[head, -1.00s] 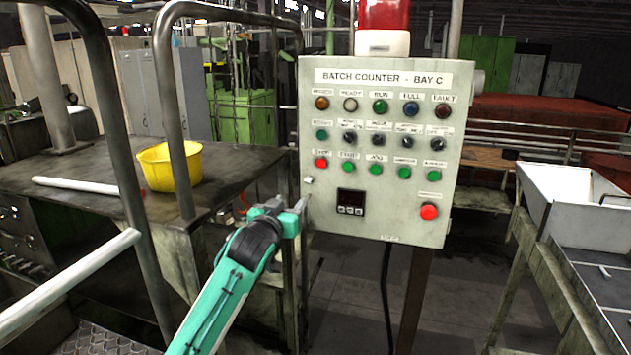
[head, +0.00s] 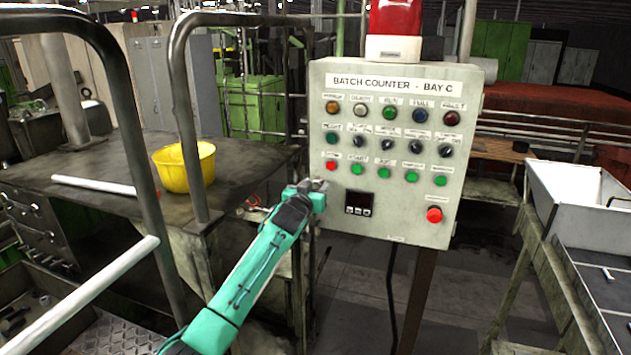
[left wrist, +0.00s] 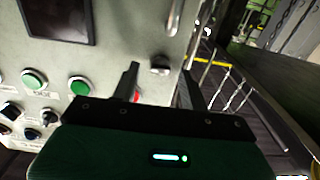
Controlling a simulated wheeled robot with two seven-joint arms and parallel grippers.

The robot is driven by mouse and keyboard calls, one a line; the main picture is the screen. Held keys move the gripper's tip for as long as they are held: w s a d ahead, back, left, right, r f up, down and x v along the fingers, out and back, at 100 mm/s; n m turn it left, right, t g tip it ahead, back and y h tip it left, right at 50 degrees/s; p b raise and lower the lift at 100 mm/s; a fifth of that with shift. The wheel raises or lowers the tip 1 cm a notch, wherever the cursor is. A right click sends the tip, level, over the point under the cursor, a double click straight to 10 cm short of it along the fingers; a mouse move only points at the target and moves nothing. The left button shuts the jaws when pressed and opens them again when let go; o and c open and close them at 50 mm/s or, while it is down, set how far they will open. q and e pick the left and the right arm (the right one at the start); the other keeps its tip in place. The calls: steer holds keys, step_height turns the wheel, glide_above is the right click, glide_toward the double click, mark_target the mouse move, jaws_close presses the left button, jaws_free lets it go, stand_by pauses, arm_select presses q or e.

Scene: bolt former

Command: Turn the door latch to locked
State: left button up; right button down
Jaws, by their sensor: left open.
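The control box (head: 395,155), a pale grey-green panel labelled "BATCH COUNTER - BAY C", stands upright in the middle of the head view. In the left wrist view, a small dark latch knob (left wrist: 160,66) sits near the panel's edge, just beyond and between my fingertips. My left gripper (head: 317,185) is at the panel's left edge, below the red button, and hides the latch in the head view. In the left wrist view, its two fingers (left wrist: 160,82) are spread with nothing clearly held. Contact with the latch cannot be told. My right gripper is out of view.
Near the latch are a red button (head: 331,167), green buttons and a dark display (head: 358,203). A workbench (head: 95,165) with a yellow bucket (head: 185,168) and metal rails (head: 180,110) stand left. A white tray (head: 575,200) stands right.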

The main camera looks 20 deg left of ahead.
arm_select(q)
steer(key=shift+w, duration=0.4)
jaws_close()
